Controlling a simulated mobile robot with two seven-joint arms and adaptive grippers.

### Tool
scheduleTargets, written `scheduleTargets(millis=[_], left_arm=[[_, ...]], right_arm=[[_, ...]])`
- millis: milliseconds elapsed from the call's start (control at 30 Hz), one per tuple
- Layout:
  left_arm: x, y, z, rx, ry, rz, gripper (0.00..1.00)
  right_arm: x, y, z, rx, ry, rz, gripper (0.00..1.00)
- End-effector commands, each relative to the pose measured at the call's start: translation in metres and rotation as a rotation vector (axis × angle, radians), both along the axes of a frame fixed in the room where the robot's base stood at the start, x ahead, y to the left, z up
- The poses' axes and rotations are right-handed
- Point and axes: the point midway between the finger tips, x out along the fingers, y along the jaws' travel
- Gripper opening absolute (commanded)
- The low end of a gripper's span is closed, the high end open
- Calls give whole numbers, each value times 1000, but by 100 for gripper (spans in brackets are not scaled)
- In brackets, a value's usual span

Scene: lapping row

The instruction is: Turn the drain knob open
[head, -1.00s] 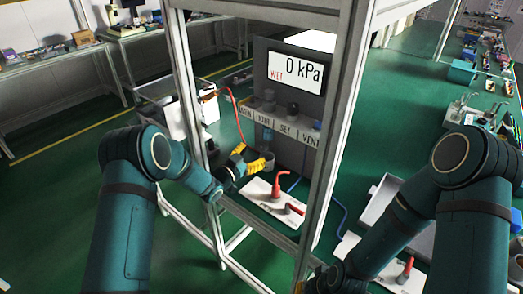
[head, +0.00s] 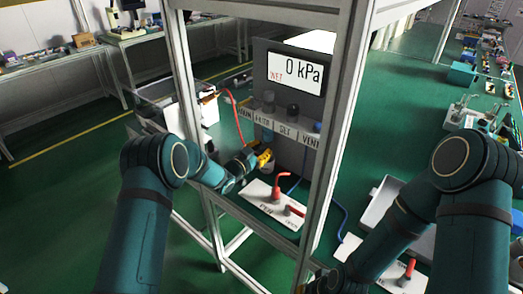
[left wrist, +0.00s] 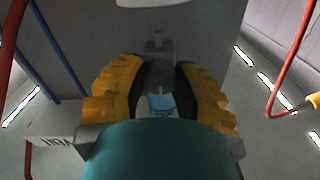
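My left gripper (head: 264,158) has yellow fingers and reaches in at the lower part of the grey panel, under the FILTER label. In the left wrist view, the fingers of the left gripper (left wrist: 159,92) stand apart on both sides of a dark round part, apparently the drain knob (left wrist: 158,76). Next to the knob is a bluish clear bowl (left wrist: 160,104). I cannot tell whether the pads touch the knob. In the head view, the gripper hides the knob. My right gripper (head: 312,286) is low at the bottom edge, mostly hidden by its arm.
The panel display (head: 296,69) reads 0 kPa. A frame post (head: 327,150) stands right of the work area. A white plate (head: 268,204) with a red-handled valve (head: 281,187) lies in front. A red hose (head: 232,105) hangs left of the gripper; a blue hose (head: 338,215) runs right.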

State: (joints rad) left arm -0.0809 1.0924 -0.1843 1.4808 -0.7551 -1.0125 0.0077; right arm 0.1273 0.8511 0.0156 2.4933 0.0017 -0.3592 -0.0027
Motion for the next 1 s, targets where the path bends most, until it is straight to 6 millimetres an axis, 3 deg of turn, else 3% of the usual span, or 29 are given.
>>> scheduleTargets(millis=[367,1000], left_arm=[[0,1,0,-64,46,2,0],[0,1,0,-417,303,1,0]], right_arm=[[0,0,0,0,0,0,0],[0,0,0,0,0,0,0]])
